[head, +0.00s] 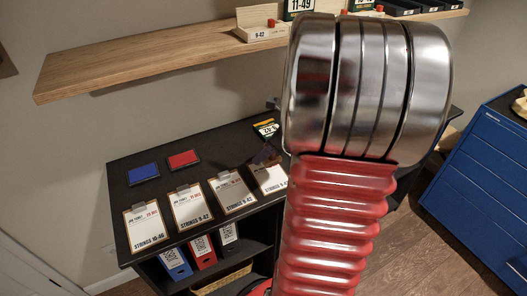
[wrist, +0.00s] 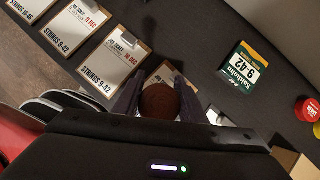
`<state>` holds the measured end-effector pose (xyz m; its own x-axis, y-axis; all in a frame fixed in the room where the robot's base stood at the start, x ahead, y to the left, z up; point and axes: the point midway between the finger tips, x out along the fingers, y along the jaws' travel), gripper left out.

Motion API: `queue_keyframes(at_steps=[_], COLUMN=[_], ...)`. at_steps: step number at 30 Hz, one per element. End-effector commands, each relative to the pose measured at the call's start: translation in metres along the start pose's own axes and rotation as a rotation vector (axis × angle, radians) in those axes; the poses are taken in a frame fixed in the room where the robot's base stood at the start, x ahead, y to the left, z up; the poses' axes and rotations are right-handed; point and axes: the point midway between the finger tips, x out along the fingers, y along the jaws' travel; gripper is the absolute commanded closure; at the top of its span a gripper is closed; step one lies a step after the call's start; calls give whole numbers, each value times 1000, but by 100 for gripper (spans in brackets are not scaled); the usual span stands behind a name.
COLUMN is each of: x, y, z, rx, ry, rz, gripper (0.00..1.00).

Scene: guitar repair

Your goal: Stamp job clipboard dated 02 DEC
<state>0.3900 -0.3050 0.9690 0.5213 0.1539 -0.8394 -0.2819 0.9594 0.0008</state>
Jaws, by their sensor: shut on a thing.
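My gripper (wrist: 158,98) is shut on a stamp with a round brown handle (wrist: 160,100), seen from above in the wrist view. The stamp's underside is hidden. They are over or just beside the rightmost clipboard (head: 272,181), which also shows partly in the wrist view (wrist: 165,72); its date is hidden, and contact cannot be told. To its left lie a clipboard reading 16 DEC (wrist: 108,58), one apparently reading 17 DEC (wrist: 78,28) and a STRINGS 10-46 clipboard (head: 150,226). A blue ink pad (head: 143,173) and a red ink pad (head: 183,159) lie behind them.
A green and orange 9-42 string pack (wrist: 245,68) lies on the black bench (head: 120,170) behind the clipboards. A red round thing (wrist: 306,109) is near the wrist view's right edge. A wooden shelf (head: 150,58) hangs above. Binders (head: 203,250) stand below. My arm hides the bench's right part.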

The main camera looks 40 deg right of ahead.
Motion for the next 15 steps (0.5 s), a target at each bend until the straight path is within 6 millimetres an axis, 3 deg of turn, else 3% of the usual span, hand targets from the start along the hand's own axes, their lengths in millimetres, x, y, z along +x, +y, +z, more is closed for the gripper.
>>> queue_keyframes(at_steps=[15], x=[31], y=[0], z=[-21], rx=[4], ry=[0], rz=[1], gripper=[77])
